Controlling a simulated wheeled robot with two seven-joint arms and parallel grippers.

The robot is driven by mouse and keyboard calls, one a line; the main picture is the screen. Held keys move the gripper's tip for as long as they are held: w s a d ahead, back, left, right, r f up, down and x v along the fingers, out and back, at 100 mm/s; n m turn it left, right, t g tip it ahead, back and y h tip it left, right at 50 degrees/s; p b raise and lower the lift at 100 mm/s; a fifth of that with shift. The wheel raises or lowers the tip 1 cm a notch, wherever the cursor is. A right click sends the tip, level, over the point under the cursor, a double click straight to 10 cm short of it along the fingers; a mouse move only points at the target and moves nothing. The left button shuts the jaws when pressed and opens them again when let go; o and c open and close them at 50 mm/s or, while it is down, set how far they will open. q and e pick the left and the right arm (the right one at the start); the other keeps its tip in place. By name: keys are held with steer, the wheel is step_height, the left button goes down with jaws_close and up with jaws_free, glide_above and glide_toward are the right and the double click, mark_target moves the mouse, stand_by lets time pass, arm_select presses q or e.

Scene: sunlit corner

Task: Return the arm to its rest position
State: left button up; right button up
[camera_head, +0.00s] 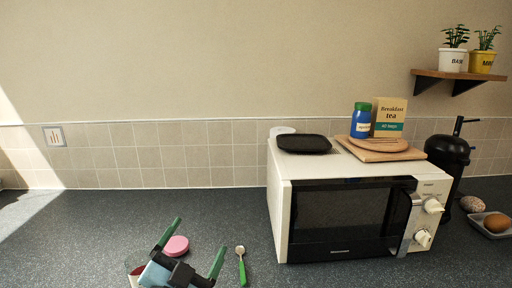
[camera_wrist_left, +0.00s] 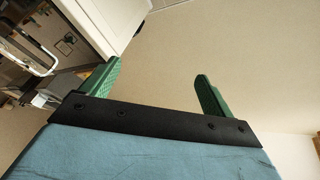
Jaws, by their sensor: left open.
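My left gripper (camera_head: 194,249) shows at the bottom of the head view, with its two green fingers spread apart and nothing between them. It is above the dark speckled counter (camera_head: 90,228), left of the microwave. In the left wrist view the open green fingers (camera_wrist_left: 157,90) face a plain beige wall, with a white cabinet edge at the upper left. A pink round thing (camera_head: 177,245) shows just behind the gripper, partly hidden by it. My right gripper is in neither view.
A white microwave (camera_head: 279,222) stands at centre right, door shut, bearing a black tray (camera_head: 304,143), wooden boards (camera_head: 385,154), a blue jar (camera_head: 360,123) and a tea box (camera_head: 389,117). A green-handled spoon (camera_head: 242,268) lies beside my gripper. The counter's left side is clear.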

arm_select(q)
steer(key=s+a+f+n+g+y, duration=0.4)
steer(key=a+f+n+y, duration=0.15)
steer(key=f, duration=0.35)
steer(key=s+a+f+n+g, duration=0.1)
steer(key=s+a+f+g, duration=0.1)
steer(key=s+f+g, duration=0.7)
steer(key=s+a+f+n+g, duration=0.25)
steer(key=s+f, duration=0.25)
steer(key=s, duration=0.9)
step_height(320, 180, down, 26)
steer(key=s+m+g, duration=0.1)
steer(key=g, duration=0.1)
steer(key=s+a+f+g, duration=0.1)
steer(key=s+a+f, duration=0.2)
steer(key=s+f, duration=1.1)
steer(key=s, duration=0.2)
steer(key=shift+s, duration=0.3)
